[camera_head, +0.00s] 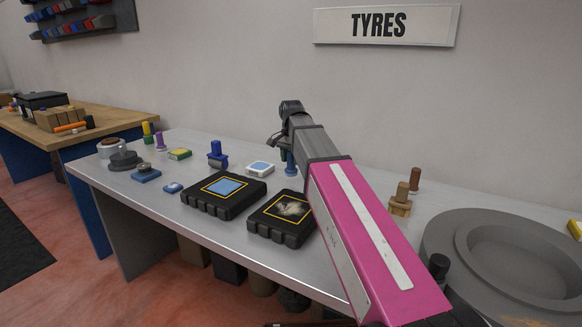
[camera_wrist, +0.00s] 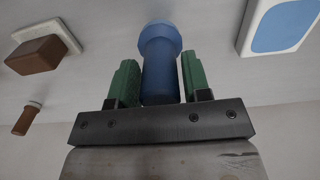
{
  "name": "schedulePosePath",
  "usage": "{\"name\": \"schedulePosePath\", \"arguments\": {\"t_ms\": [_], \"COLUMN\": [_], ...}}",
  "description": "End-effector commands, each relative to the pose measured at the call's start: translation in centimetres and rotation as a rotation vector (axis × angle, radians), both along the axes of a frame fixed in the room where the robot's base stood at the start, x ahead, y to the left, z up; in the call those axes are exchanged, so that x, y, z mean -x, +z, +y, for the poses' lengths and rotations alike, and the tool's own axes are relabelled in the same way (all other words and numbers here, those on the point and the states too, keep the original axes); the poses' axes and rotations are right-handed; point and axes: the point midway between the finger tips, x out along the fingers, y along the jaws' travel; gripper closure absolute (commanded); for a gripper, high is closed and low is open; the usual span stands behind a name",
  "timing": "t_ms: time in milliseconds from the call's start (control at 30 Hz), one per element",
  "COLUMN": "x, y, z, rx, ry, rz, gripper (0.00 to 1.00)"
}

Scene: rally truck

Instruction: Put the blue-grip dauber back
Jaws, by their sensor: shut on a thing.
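My gripper (camera_head: 287,154) reaches down over the back of the grey bench. It is shut on a blue dauber grip (camera_head: 291,167). In the wrist view, the blue grip (camera_wrist: 160,70) stands between my gripper's two green finger pads (camera_wrist: 124,85), its wider end beyond them. The grip looks upright in the head view. I cannot tell whether its lower end touches the bench top. A white tray with a blue pad (camera_head: 260,169) sits just left of it and also shows in the wrist view (camera_wrist: 285,27).
Two black cases (camera_head: 223,208) lie along the bench front. A blue-handled tool (camera_head: 217,150) and several small pots stand to the left. Brown wooden pieces (camera_head: 400,207) and a large grey wheel (camera_head: 450,245) are to the right. The wall (camera_head: 240,80) closes the back.

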Motion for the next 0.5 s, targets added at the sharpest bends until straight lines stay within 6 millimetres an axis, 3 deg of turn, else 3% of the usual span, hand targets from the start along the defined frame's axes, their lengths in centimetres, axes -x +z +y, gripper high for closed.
{"name": "schedulePosePath", "arguments": {"t_ms": [267, 500], "x": [0.1, 0.1], "y": [-3.1, -3.3], "z": [0.0, 0.0], "rx": [0.000, 0.000], "ry": [0.000, 0.000], "rz": [0.001, 0.000], "gripper": [0.84, 0.83]}}
